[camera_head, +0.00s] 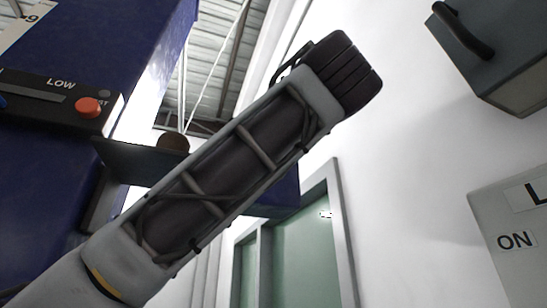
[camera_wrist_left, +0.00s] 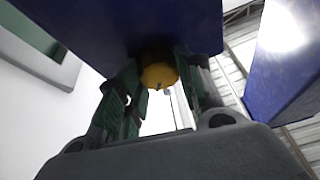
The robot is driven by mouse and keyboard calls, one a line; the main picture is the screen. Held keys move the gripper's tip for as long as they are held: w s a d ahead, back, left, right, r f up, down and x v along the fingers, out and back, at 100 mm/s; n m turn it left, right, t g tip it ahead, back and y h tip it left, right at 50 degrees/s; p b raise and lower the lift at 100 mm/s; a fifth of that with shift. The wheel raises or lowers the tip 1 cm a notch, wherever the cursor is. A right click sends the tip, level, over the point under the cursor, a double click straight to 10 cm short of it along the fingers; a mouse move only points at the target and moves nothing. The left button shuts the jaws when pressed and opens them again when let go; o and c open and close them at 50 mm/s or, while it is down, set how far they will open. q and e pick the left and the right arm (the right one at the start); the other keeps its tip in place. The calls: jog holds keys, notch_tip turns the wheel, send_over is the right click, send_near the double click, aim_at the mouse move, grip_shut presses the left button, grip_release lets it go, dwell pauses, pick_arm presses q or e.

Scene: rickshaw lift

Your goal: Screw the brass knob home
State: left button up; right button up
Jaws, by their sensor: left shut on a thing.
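The brass knob (camera_wrist_left: 158,74) shows in the left wrist view as a yellow, rounded piece. It sits against the underside of a dark blue panel (camera_wrist_left: 120,22). My left gripper (camera_wrist_left: 160,84) has one green-and-black finger on each side of the knob and is shut on it. How far the knob is screwed in is hidden. In the head view my own arm crosses the picture from the lower left, and I cannot make out the left gripper's fingers or the brass knob there. My right gripper is in neither view.
In the head view, a blue cabinet (camera_head: 95,50) at left carries a "LOW" panel with a red button (camera_head: 88,107). A dark shelf (camera_head: 128,162) juts out with a brown round thing (camera_head: 173,143) above it. A grey handled box (camera_head: 500,50) and an "ON" panel (camera_head: 500,215) are at right.

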pick_arm(q)
jog(key=shift+m+b, duration=0.3)
jog(key=shift+m, duration=0.2)
jog(key=shift+a+m+h+b, duration=0.1)
jog(key=shift+m+h+b, duration=0.15)
jog(key=shift+m+h, duration=0.85)
jog(key=shift+d+m+h+b, duration=0.1)
jog(key=shift+m+h+b, duration=0.3)
jog(key=shift+m, duration=1.3)
jog(key=shift+a+m+h+b, duration=0.15)
jog(key=shift+m+h, duration=0.65)
jog(key=shift+m, duration=0.9)
jog(key=o, duration=1)
jog(key=shift+s, duration=0.2)
jog(key=shift+v, duration=5.85)
